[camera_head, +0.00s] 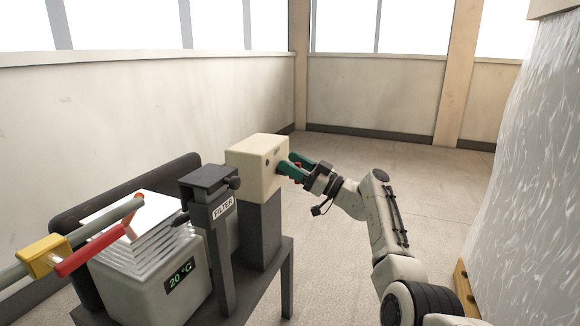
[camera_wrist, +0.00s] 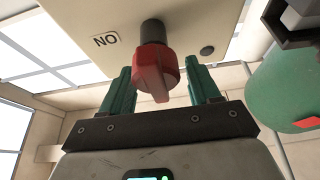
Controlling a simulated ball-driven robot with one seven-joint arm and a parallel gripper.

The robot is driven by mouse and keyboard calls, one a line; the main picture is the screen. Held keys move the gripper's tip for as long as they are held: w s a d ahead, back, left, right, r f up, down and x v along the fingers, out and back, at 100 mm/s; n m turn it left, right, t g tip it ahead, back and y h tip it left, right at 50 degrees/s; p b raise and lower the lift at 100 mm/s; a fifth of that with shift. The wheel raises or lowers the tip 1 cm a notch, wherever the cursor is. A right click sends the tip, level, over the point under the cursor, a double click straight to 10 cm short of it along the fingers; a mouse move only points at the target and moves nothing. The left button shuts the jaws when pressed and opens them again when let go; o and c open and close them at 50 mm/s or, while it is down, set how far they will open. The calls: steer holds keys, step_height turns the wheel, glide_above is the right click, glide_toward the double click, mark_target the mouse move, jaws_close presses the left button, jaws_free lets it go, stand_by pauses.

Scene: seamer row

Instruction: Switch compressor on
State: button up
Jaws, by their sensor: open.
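A beige switch box (camera_head: 252,158) stands on a dark post in the head view. In the wrist view a red knob (camera_wrist: 152,72) sits on a dark stem on the box face (camera_wrist: 95,18). A label (camera_wrist: 106,40) beside it reads "NO", or "ON" upside down. My gripper (camera_head: 292,168) reaches the box's right side in the head view. In the wrist view my gripper (camera_wrist: 161,88) is open, its green fingers to either side of the knob, with visible gaps.
A wrapped stack (camera_head: 535,170) stands right. Floor between is clear.

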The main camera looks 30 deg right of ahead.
steer(key=shift+w+a+r, duration=0.2)
steer(key=shift+w+a, duration=0.15)
steer(key=shift+w, duration=0.1)
steer(key=c, duration=0.9)
